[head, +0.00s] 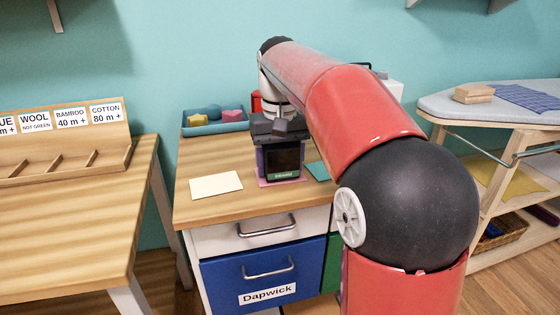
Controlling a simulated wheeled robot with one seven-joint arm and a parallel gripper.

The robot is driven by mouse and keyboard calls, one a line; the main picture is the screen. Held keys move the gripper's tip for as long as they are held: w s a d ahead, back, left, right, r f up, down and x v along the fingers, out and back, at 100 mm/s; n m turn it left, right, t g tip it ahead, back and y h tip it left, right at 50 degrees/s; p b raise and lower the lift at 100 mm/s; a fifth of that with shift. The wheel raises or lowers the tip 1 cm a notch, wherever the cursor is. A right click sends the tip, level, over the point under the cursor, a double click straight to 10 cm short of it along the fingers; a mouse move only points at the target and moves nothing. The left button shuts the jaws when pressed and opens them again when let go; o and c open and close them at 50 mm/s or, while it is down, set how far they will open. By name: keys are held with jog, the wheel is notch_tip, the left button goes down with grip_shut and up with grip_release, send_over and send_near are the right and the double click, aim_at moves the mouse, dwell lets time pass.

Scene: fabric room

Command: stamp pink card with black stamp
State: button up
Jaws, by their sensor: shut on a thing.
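My gripper (276,130) is shut on the black stamp (283,160) and points down at the desk. The stamp is upright, with a dark front face and a green strip near its bottom. The pink card (266,184) lies flat on the desk directly under the stamp, with only its edges showing. The stamp's bottom looks very close to the card; I cannot tell whether they touch. The gripper's fingertips are partly hidden by the gripper body and the stamp.
A cream card (216,185) lies left of the stamp and a teal card (318,171) lies right. A blue tray (214,128) with small coloured pieces stands behind left. My arm hides the desk's right side. An ironing board (500,101) stands at right.

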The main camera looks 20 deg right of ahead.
dwell(0.3)
jog(key=shift+r, duration=3)
